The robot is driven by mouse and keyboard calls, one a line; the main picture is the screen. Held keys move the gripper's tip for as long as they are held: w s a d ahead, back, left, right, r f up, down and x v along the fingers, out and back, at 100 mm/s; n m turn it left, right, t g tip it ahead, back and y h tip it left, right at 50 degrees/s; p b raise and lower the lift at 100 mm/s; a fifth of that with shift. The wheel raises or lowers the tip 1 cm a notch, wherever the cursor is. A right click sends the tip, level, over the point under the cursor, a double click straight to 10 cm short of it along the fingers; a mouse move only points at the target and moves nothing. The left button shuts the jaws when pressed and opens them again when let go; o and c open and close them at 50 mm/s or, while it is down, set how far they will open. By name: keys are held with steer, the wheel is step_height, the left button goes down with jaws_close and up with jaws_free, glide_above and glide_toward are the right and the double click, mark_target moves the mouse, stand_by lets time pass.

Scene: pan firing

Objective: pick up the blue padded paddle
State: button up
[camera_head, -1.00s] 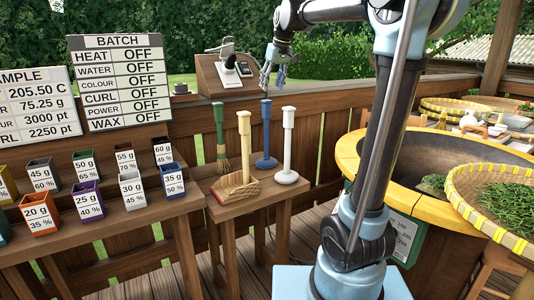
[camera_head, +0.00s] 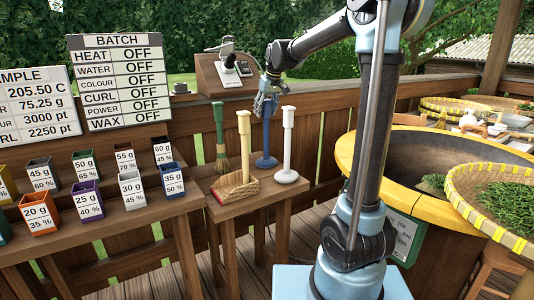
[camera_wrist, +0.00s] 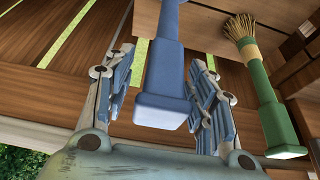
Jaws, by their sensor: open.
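The blue padded paddle (camera_head: 266,160) stands upright on the small wooden table, its round base down and its handle up. In the wrist view the blue handle (camera_wrist: 165,80) lies between my two open fingers, with its square end toward the palm. My gripper (camera_head: 266,103) is over the top of the handle, pointing down, and hides the handle's upper end in the head view. In the wrist view my gripper (camera_wrist: 163,92) has a finger on each side of the handle, and small gaps show on both sides.
A green-handled brush (camera_head: 220,140) stands left of the paddle and also shows in the wrist view (camera_wrist: 268,95). A cream-handled tool (camera_head: 244,145) and a white paddle (camera_head: 287,150) stand in front on the table (camera_head: 262,196). The wooden railing (camera_head: 310,105) runs behind.

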steer(key=shift+x, duration=0.9)
jaws_close()
steer(key=shift+r, duration=0.1)
